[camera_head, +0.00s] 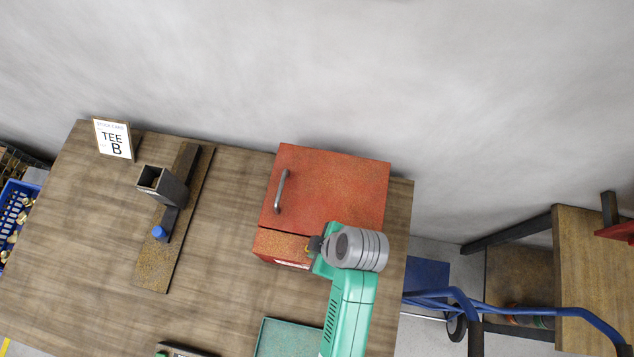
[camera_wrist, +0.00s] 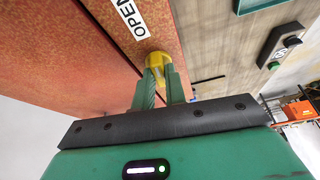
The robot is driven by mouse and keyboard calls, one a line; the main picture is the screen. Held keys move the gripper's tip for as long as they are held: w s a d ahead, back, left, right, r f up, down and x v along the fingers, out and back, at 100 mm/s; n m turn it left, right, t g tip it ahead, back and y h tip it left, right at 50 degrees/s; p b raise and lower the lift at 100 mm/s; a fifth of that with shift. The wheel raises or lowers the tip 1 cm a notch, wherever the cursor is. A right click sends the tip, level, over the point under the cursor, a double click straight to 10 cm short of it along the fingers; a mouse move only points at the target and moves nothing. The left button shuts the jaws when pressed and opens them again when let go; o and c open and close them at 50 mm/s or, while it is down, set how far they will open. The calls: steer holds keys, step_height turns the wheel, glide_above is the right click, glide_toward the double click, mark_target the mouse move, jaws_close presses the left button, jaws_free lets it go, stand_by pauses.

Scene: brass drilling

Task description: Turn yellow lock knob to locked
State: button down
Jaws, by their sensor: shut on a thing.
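The yellow lock knob (camera_wrist: 157,59) is on the narrow front face of a red box, beside a white label reading OPEN (camera_wrist: 130,18). My gripper (camera_wrist: 162,78) is shut on the knob, with a green finger on either side of it. In the head view, my gripper (camera_head: 313,246) is at the front right of the red box (camera_head: 335,185), and the knob is mostly hidden by it. The knob's exact pointing direction is hard to tell.
The box has a grey handle (camera_head: 281,191) on top. A brown board (camera_head: 157,263) with a dark square holder (camera_head: 162,184) and a blue piece (camera_head: 159,232) lies to the left. A TEE B card (camera_head: 113,138) stands at the back. A green tray (camera_head: 285,339) is near the front.

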steer(key=m+p, duration=0.1)
steer(key=m+t+p, duration=0.1)
steer(key=m, duration=0.1)
steer(key=m+p, duration=0.1)
steer(key=shift+s+a+r+h, duration=0.15)
steer(key=shift+r+h, duration=0.1)
steer(key=shift+h, duration=0.15)
steer(key=m+t+h+p, duration=0.1)
steer(key=m+p, duration=0.1)
steer(key=m, duration=0.2)
steer(key=m+h, duration=0.1)
steer(key=m, duration=0.1)
steer(key=m+t, duration=0.1)
steer(key=m, duration=0.1)
steer(key=shift+a+f+h, duration=0.1)
steer(key=shift+f+h, duration=0.05)
steer(key=shift+h, duration=0.25)
steer(key=shift+a+m+h, duration=0.1)
steer(key=shift+m+h, duration=0.6)
steer(key=shift+m, duration=1.4)
steer(key=c, duration=1.4)
jaws_free()
steer(key=shift+c, duration=0.2)
steer(key=v, duration=0.7)
steer(key=shift+r, duration=0.35)
